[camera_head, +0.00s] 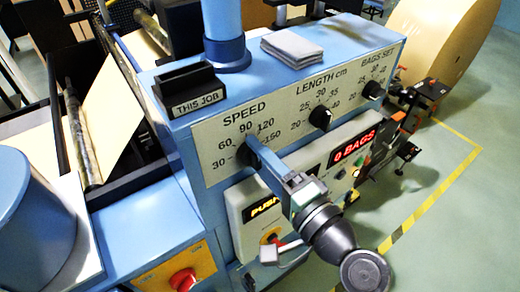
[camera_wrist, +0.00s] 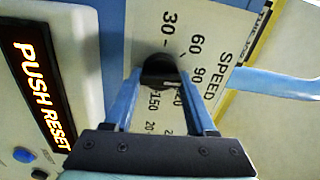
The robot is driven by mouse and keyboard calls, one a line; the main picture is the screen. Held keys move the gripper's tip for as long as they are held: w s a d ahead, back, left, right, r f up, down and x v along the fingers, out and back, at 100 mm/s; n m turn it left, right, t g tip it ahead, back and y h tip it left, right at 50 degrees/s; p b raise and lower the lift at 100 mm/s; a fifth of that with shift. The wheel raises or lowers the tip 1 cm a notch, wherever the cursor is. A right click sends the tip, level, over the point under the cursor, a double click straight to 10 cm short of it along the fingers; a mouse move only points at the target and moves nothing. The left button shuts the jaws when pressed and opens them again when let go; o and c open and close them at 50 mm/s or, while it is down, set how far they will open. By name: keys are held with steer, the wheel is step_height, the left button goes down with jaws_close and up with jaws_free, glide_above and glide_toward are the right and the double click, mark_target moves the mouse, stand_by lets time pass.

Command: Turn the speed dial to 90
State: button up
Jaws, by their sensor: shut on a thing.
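The black speed dial (camera_head: 252,136) sits on the white control panel (camera_head: 208,138), under the word SPEED, with numbers from 30 to 150 around it. My gripper (camera_head: 256,146) reaches it from the front, its blue fingers shut on the dial. In the wrist view the dial (camera_wrist: 158,68) sits between the tips of my gripper (camera_wrist: 160,78). A small pale mark shows on the dial's lower right side, toward the 120 in that view. The fingers hide part of the dial, so I cannot tell its exact setting.
The length dial (camera_head: 320,118) and bags set dial (camera_head: 373,91) are to the right. Below are a "PUSH RESET" display (camera_wrist: 38,82) and a "0 BAGS" display (camera_head: 353,148). A red knob (camera_head: 183,279) is at lower left. Folded grey cloth (camera_head: 292,47) lies on top.

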steer(key=shift+m, duration=0.4)
steer(key=o, duration=1.4)
steer(key=shift+c, duration=0.2)
steer(key=b+v, duration=0.4)
steer(key=v, duration=0.9)
steer(key=shift+b, duration=0.4)
